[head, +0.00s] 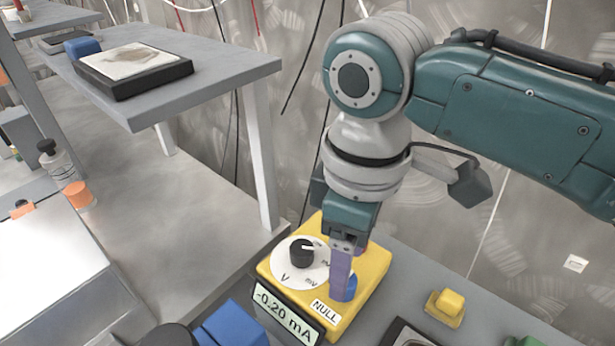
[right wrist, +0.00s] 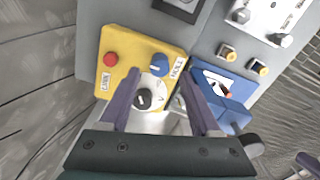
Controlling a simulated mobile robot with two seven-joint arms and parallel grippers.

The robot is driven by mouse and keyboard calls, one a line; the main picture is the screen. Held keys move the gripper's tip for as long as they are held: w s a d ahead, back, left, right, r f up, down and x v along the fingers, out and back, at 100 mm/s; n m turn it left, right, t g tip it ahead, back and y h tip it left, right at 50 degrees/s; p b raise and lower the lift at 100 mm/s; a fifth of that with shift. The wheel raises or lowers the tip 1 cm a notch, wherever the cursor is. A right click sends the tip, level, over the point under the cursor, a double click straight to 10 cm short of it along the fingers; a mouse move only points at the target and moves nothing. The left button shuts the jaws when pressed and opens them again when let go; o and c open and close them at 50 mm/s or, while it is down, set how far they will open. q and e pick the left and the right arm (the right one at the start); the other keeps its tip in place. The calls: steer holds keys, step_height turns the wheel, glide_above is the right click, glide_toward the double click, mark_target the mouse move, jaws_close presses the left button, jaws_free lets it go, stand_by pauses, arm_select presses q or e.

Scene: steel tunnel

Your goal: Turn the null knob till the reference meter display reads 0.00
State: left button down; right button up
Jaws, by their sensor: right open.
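The yellow reference meter (head: 372,270) stands on a grey bench; its tilted display (head: 285,314) reads -0.20 mA. The blue null knob (head: 344,290) is at its front right corner, beside the NULL label (head: 325,312). It also shows in the right wrist view (right wrist: 158,60). My right gripper (head: 342,268) points down over this knob, one finger partly covering it in the head view. In the right wrist view its purple fingers (right wrist: 160,74) are apart, with the knob between and just beyond the tips; I cannot tell whether they touch it.
A black selector knob (head: 302,252) on a white dial sits left of the null knob. A red button (right wrist: 110,59) is on the meter's other end. A blue object (head: 232,326) stands left of the meter, a yellow block (head: 446,305) right. A grey shelf (head: 215,75) rises behind left.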

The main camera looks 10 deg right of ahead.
mark_target(353, 281)
steer(key=shift+f, duration=1.9)
jaws_close()
